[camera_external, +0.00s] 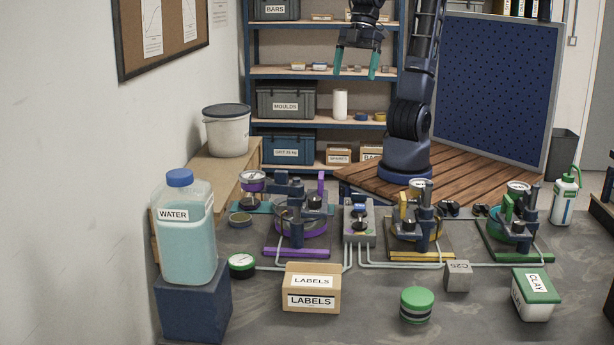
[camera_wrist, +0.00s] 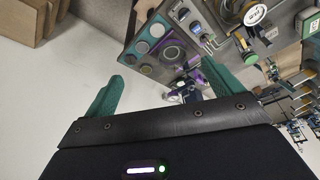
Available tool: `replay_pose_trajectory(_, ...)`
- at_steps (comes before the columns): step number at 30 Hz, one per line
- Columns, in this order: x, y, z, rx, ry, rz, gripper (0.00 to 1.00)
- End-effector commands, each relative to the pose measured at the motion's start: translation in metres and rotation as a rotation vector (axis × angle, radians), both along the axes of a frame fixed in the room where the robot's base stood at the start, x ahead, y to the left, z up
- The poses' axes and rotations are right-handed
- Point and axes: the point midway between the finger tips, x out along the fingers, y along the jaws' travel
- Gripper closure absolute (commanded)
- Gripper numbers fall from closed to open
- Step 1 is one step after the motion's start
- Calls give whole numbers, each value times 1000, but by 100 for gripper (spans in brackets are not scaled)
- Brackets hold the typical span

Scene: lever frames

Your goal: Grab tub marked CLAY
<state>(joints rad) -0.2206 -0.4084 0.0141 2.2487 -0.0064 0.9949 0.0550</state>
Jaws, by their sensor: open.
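The tub marked CLAY (camera_external: 534,299) is white with a green lid. It stands at the front right of the table in the external view, with its label on the lid and side. My gripper (camera_external: 355,73) is open and empty, with teal fingers pointing down, high up in front of the shelves. It is far from the tub, up and to the left of it in the picture. In the wrist view my gripper (camera_wrist: 160,90) shows both fingers spread apart with nothing between them.
A grey block marked C25 (camera_external: 458,275) and a green-lidded round container (camera_external: 417,305) stand left of the tub. Several lever presses (camera_external: 515,225) stand behind it. A LABELS box (camera_external: 312,288) and a WATER jug (camera_external: 184,235) are farther left. The table around the tub is clear.

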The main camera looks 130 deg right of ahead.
Motion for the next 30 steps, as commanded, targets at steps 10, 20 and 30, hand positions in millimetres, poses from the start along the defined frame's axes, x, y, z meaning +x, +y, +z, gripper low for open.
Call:
replay_pose_trajectory(10, 79, 95, 3, -13, 63, 121, 8)
replay_pose_trajectory(20, 134, 205, -18, -33, 118, 231, 8)
replay_pose_trajectory(30, 163, 335, -64, -60, 171, 342, 8)
